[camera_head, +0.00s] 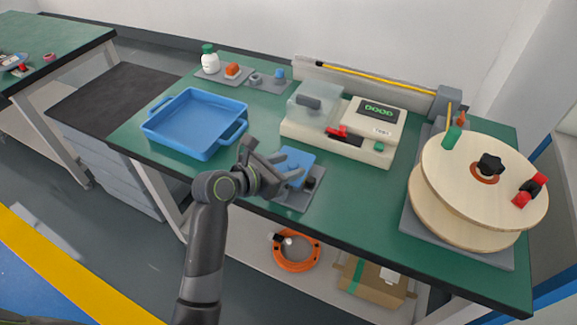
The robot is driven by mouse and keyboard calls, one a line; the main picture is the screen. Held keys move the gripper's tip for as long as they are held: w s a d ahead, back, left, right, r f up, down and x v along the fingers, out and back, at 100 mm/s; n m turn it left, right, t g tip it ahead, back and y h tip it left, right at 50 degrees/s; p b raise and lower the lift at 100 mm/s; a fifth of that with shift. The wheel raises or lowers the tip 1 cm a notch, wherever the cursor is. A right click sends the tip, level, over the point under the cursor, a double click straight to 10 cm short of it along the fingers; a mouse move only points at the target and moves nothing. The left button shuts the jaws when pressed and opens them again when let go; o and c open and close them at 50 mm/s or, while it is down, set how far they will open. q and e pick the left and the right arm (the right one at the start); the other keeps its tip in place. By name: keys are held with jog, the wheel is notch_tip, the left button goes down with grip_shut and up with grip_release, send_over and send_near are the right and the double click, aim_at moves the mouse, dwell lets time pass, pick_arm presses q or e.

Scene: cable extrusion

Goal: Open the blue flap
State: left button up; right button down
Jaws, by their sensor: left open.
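The blue flap (299,158) is a small blue plate on a grey base (304,196) near the front edge of the green bench. A small black knob (310,182) sits on the base beside it. My left gripper (289,168) is open, with its fingers reaching right toward the flap and covering its left part. I cannot tell whether the fingers touch the flap. My right gripper is not in view.
A blue tray (195,121) stands left of my gripper. A beige tester with a display (378,113) stands behind the flap. A wooden reel (450,175) is at the right. Bench room (355,200) right of the flap is free.

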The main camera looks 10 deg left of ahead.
pick_arm(q)
jog(key=shift+w+d+f, duration=0.15)
jog(key=shift+w+d, duration=0.1)
jog(key=shift+d, duration=0.05)
jog(key=shift+c, duration=0.3)
grip_shut()
jog(key=shift+p, duration=0.45)
jog(key=w+r+g+p, duration=0.1)
jog(key=p, duration=0.6)
jog(key=w+r+g+y+p, duration=0.1)
jog(key=g+p, duration=0.1)
jog(key=p, duration=0.6)
jog(key=r+n+g+y+p, duration=0.1)
jog(key=r+g+p, duration=0.1)
jog(key=p, duration=0.6)
jog(key=shift+w+d, duration=0.4)
jog(key=shift+w+d+r+g+y+p, duration=0.15)
jog(key=shift+w+g+y+p, duration=0.4)
jog(key=shift+p, duration=0.75)
jog(key=shift+s, duration=0.1)
